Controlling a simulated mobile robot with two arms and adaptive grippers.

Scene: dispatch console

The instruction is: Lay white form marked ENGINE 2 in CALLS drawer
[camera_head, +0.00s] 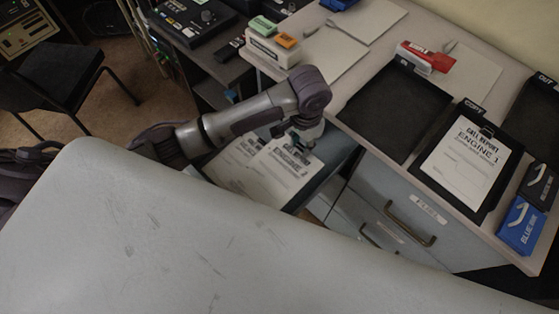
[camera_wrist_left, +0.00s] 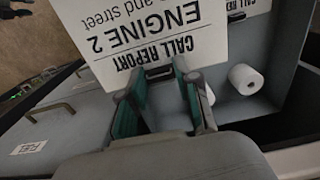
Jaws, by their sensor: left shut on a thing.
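The white form marked ENGINE 2 (camera_head: 284,170) hangs over the open grey drawer (camera_head: 336,167) in the head view. In the left wrist view the form (camera_wrist_left: 150,35) shows upside down, with a dark clip at its edge near my fingers. My left gripper (camera_head: 308,138) is shut on the form at its heading edge; its teal-padded fingers also show in the left wrist view (camera_wrist_left: 160,85). Whether the form touches the drawer floor I cannot tell. The drawer's label is not visible. My right gripper is not in view.
A closed drawer with a handle (camera_head: 410,226) is to the right. On the desktop are a black tray (camera_head: 394,108), a form marked ENGINE 1 (camera_head: 466,162) and a red stapler-like object (camera_head: 428,55).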

